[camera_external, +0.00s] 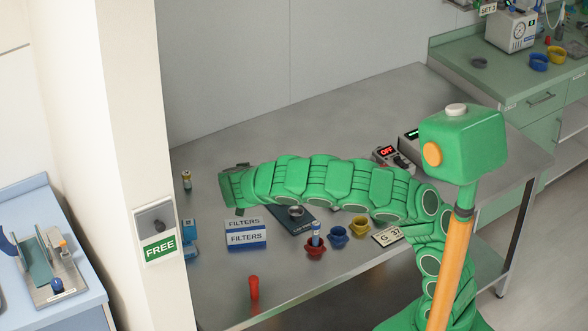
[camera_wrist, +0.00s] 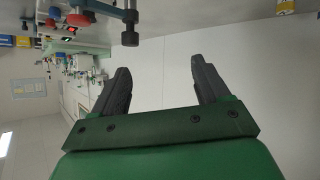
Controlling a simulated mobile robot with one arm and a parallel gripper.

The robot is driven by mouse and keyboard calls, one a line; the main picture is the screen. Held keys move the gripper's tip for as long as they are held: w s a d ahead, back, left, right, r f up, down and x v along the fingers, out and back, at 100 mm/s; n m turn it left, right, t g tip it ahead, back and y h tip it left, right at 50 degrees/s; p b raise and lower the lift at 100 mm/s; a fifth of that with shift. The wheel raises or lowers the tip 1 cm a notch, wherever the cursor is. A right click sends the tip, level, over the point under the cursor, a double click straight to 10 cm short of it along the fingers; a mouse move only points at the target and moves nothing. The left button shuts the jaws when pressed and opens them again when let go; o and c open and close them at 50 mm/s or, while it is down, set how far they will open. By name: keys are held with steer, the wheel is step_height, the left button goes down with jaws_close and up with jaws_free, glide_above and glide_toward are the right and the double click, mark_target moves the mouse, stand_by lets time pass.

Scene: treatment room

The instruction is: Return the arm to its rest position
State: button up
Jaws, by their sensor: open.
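My green segmented arm (camera_external: 330,183) reaches from the right across the metal table to the left, above the tabletop. My gripper (camera_external: 232,187) is at its left end, but its fingers are mostly hidden in the external view. In the wrist view my gripper (camera_wrist: 160,66) shows two dark fingers well apart, open and empty, with pale wall between and beyond them.
Under and in front of the arm, the table (camera_external: 205,235) holds filter boxes (camera_external: 246,238), a red cup (camera_external: 315,249), a blue cup (camera_external: 338,237), a yellow cup (camera_external: 360,226) and a red pin-shaped object (camera_external: 254,288). A pillar (camera_external: 130,130) stands left.

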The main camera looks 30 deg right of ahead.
steer(key=s+d+r+g+y, duration=0.1)
steer(key=s+d+r+g, duration=0.1)
steer(key=s+d, duration=0.45)
steer(key=s+d+r+m+g+y, duration=0.15)
steer(key=s+d, duration=0.25)
steer(key=d, duration=0.6)
steer(key=s+d+r+n+g, duration=0.1)
steer(key=s+d+r+g, duration=0.15)
steer(key=s+d, duration=0.4)
steer(key=s+a+n+g+y, duration=0.2)
steer(key=s+n+g+y, duration=0.2)
steer(key=s, duration=2.8)
steer(key=n+y, duration=0.2)
steer(key=n, duration=0.1)
steer(key=shift+s, duration=0.4)
